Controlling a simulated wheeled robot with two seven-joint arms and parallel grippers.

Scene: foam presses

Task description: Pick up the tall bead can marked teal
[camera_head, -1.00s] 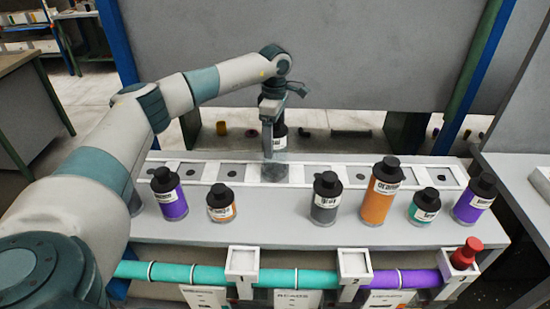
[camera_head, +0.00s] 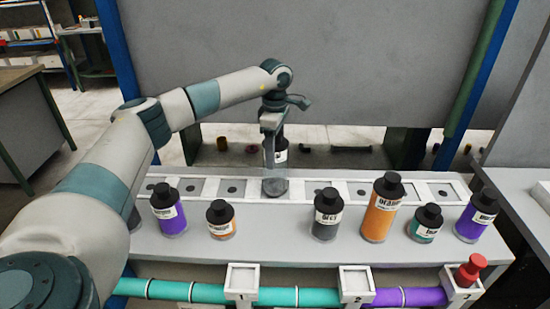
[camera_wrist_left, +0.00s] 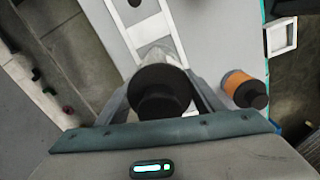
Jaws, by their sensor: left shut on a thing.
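My left gripper (camera_head: 273,125) is shut on a black-lidded can (camera_head: 281,151) at the middle of the white rack (camera_head: 340,188). Its white label shows, but I cannot read it. The little of its body that shows looks dark and grey-clear, and I cannot tell its marked colour. In the left wrist view its black lid (camera_wrist_left: 158,92) sits between the fingers. I cannot tell whether its base touches the rack. A short teal can (camera_head: 425,224) with a black lid stands on the bench at the right. My right gripper is not in view.
On the bench stand purple cans (camera_head: 168,212) and (camera_head: 477,216), a short orange can (camera_head: 221,220), a grey can (camera_head: 326,215) and a tall orange can (camera_head: 381,208). A teal and purple tube (camera_head: 270,297) runs along the front, with a red knob (camera_head: 470,270) at right.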

